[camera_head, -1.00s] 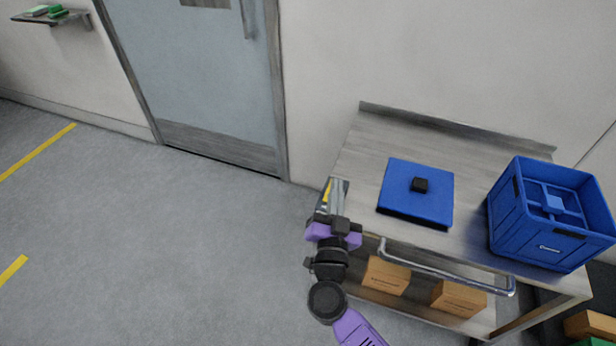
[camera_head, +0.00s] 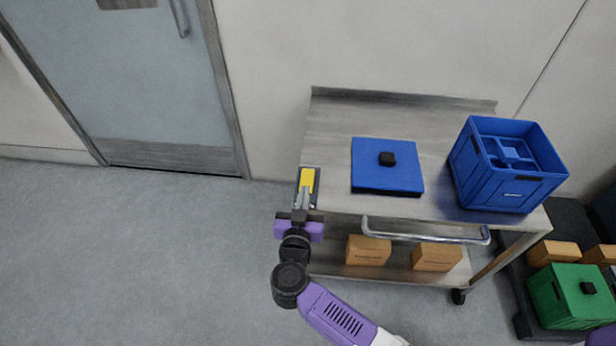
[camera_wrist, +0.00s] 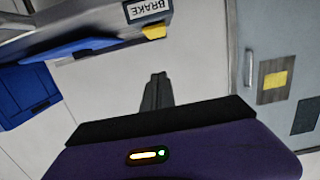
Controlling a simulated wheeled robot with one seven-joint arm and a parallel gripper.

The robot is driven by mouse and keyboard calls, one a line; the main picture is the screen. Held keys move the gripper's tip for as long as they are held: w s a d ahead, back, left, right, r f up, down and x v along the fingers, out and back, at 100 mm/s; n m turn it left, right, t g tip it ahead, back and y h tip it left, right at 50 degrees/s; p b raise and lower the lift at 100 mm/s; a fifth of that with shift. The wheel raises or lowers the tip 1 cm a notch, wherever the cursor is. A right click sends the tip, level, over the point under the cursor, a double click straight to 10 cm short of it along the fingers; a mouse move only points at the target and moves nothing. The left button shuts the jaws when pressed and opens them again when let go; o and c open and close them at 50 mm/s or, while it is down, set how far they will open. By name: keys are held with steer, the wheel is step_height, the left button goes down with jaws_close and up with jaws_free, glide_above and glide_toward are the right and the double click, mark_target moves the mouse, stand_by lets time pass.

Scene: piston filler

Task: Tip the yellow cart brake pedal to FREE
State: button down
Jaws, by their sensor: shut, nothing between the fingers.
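The yellow brake pedal (camera_head: 307,180) sits in a grey housing at the left end of the steel cart (camera_head: 340,120). In the wrist view the yellow pedal (camera_wrist: 154,32) shows below a white BRAKE label (camera_wrist: 149,9) at the cart's edge. My gripper (camera_head: 303,196) is shut and empty, just in front of the pedal and close to it in the head view. In the wrist view the shut fingers (camera_wrist: 156,80) are apart from the pedal. Whether they touch it, and any FREE marking, I cannot tell.
A blue lid (camera_head: 385,172) with a black knob and a blue crate (camera_head: 508,170) stand on the cart top. A bar handle (camera_head: 425,236) runs along its front. Cardboard boxes (camera_head: 368,250) lie on the lower shelf. The floor on the left is clear.

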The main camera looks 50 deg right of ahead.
steer(key=shift+d, duration=0.1)
steer(key=b, duration=0.1)
glide_above(309, 181)
steer(key=a, duration=0.1)
steer(key=shift+s+f, duration=0.4)
steer(key=shift+f, duration=0.2)
steer(key=f, duration=0.1)
steer(key=f+b, duration=0.1)
steer(key=f, duration=0.1)
steer(key=shift+w+d+f+b, duration=0.1)
steer(key=shift+w+d+b, duration=0.2)
steer(key=shift+b, duration=0.05)
steer(key=shift+f, duration=0.4)
steer(key=shift+d+p, duration=0.1)
steer(key=shift+p, duration=0.25)
steer(key=shift+f, duration=0.25)
steer(key=shift+r, duration=0.1)
